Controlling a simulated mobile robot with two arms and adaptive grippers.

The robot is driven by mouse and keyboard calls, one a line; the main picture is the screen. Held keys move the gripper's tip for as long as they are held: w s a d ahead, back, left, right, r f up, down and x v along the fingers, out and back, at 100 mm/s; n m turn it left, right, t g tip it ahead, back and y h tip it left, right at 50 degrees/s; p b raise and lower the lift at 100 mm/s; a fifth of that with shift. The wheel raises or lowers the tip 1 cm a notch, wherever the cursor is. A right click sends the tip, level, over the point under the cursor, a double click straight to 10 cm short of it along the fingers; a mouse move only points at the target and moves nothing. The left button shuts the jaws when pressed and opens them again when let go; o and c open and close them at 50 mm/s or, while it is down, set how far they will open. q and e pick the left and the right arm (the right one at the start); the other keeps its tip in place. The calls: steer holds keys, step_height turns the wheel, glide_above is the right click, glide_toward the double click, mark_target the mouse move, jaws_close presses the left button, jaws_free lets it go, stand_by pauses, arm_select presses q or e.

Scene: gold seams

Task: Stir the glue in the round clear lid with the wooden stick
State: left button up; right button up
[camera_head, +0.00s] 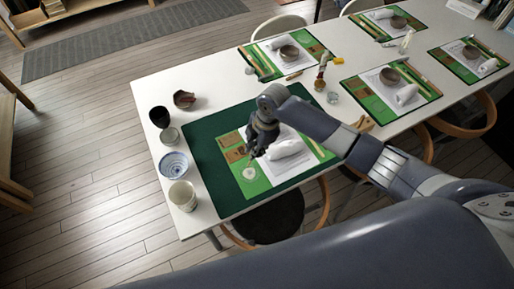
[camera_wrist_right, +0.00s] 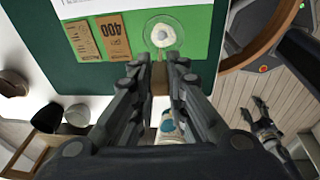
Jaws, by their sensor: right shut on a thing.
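The round clear lid (camera_wrist_right: 149,42) holds a pool of whitish glue (camera_wrist_right: 163,36) and lies on the green mat; in the head view the glue shows as a pale spot (camera_head: 250,173). My right gripper (camera_head: 254,154) is just above and behind the lid, pointing down. In the right wrist view its fingers (camera_wrist_right: 159,66) are shut on the wooden stick (camera_wrist_right: 160,74), seen nearly end-on. The stick's tip is toward the glue; I cannot tell whether it touches. A dark gripper, seemingly my left one (camera_wrist_right: 264,122), hangs low over the floor, away from the table.
Brown sandpaper pieces (camera_wrist_right: 113,37) lie beside the lid. A white roll (camera_head: 285,149) lies behind. A striped bowl (camera_head: 174,165), a pale cup (camera_head: 183,196) and a dark cup (camera_head: 159,117) line the table's left edge. A stool (camera_head: 272,218) stands at the front edge.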

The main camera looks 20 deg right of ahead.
steer(key=shift+f+b, duration=0.3)
steer(key=shift+f, duration=0.3)
step_height(320, 180, down, 2)
steer(key=shift+d+b, duration=0.15)
steer(key=shift+b, duration=0.85)
steer(key=shift+b+x, duration=0.65)
steer(key=shift+x, duration=0.4)
